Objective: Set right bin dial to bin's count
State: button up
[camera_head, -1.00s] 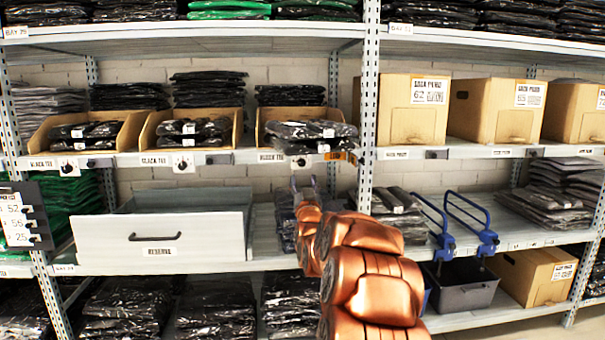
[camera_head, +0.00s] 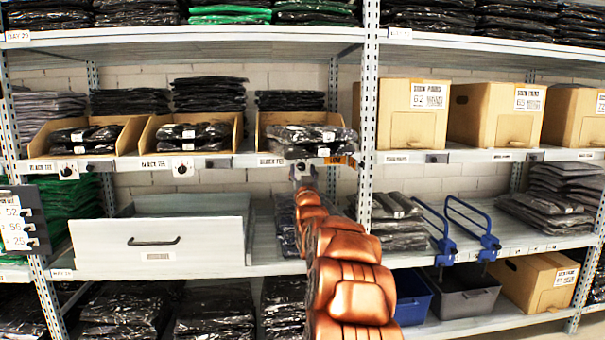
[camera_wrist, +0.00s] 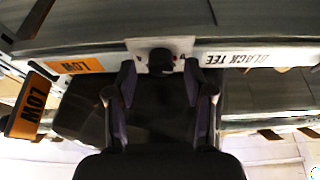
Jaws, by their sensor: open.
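The right bin (camera_head: 262,128) is an open cardboard bin on the middle shelf, holding a small stack of black bagged shirts (camera_head: 312,134) with white labels. I cannot tell their exact count. Its dial, a black knob (camera_wrist: 161,60) on a white plate, sits on the shelf edge beside a "BLACK TEE" label (camera_wrist: 252,57), upside down in the wrist view. My gripper (camera_wrist: 160,88) is open, its two fingers pointing at the knob, one on each side of it. I cannot tell whether they touch it. In the head view my gripper (camera_head: 303,174) is just below the shelf edge and hides most of that dial.
Dials of the left bin (camera_head: 68,170) and middle bin (camera_head: 182,167) sit along the same edge. An orange "LOW" tag (camera_wrist: 82,66) is beside the right dial; another (camera_wrist: 33,107) hangs nearby. A grey drawer (camera_head: 100,248) juts out below left. A post (camera_head: 367,120) stands right.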

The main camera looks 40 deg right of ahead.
jog(key=shift+w+d, duration=0.2)
jog(key=shift+w, duration=0.1)
jog(key=shift+r, duration=0.1)
grip_shut()
dwell(0.4)
